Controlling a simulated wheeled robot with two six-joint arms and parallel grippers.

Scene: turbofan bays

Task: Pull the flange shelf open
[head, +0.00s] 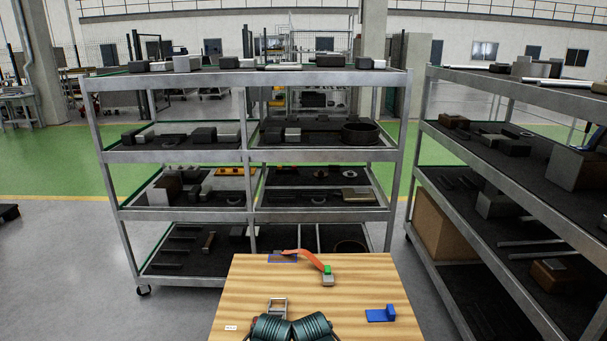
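A grey metal shelf rack on casters (250,72) stands ahead, with several dark-lined tiers. No label marks a flange shelf, so I cannot tell which tier it is. The second tier's right half (320,155) carries a thick dark ring (360,133) like a flange. The bottom tier's right half shows another thin dark ring (351,246), partly hidden by the table. All tiers appear in line with the frame, none visibly pulled out. Neither of my grippers is in view.
A wooden table (245,295) stands close in front of the rack's lower right part. Another rack (470,180) stands right. Grey floor (60,270) is free at left.

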